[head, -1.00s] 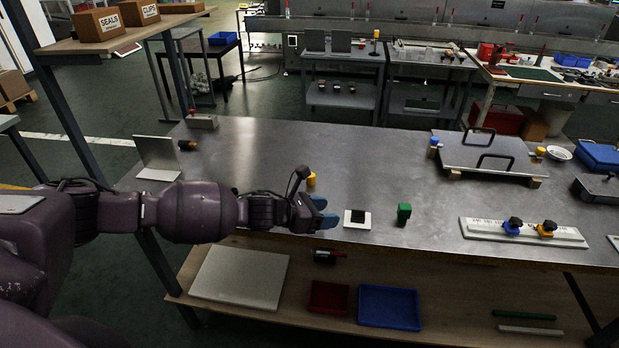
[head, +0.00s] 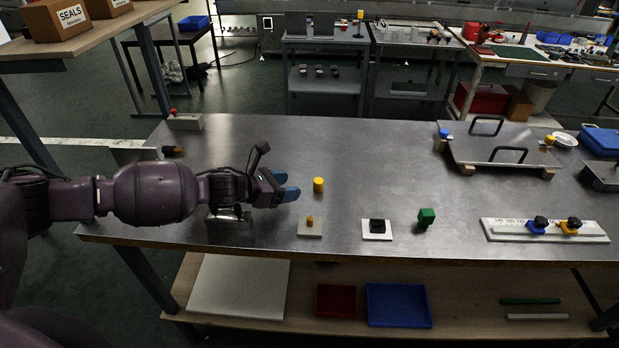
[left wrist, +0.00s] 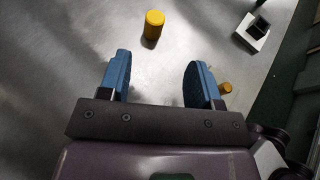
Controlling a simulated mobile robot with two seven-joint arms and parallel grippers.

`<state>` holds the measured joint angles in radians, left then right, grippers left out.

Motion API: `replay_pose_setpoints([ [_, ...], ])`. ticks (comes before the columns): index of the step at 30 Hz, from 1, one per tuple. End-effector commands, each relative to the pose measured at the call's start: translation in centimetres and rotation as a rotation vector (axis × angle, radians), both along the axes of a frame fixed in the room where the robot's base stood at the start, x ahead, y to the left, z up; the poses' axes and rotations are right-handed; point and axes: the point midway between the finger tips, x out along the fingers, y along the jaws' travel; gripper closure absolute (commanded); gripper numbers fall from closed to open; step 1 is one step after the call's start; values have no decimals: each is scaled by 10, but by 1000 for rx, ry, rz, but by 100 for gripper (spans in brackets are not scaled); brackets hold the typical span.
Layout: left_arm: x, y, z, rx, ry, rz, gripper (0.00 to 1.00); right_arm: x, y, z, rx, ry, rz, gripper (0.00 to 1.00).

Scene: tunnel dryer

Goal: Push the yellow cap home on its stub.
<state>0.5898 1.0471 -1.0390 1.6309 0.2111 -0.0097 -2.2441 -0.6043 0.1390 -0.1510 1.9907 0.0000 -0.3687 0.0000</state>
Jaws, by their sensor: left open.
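The yellow cap (head: 318,185) stands upright on the grey bench, apart from the stub. The stub (head: 310,221) is a small brownish-yellow peg on a beige base plate (head: 311,232), nearer the bench's front edge than the cap. My left gripper (head: 287,187) is open and empty, just left of the cap. In the left wrist view the cap (left wrist: 153,28) lies ahead of the open blue fingers (left wrist: 157,62), not between them. The stub (left wrist: 225,87) shows there beside the right finger, partly hidden. My right gripper is not in view.
Right of the stub stand a white block with a black top (head: 377,230) and a green block (head: 426,217). A white rail with blue and orange knobs (head: 545,230) lies further right. A plate with handles (head: 497,151) stands behind. The bench between cap and plate is clear.

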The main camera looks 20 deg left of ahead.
Motion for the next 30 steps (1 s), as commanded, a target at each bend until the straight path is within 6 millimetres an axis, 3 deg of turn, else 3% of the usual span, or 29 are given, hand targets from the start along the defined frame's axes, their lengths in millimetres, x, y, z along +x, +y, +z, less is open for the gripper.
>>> replay_pose_setpoints([
  [5, 4, -4, -2, -1, -1, -1, 42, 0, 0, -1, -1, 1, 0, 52],
  [30, 73, -54, -37, -1, 1, -1, 42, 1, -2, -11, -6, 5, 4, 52],
])
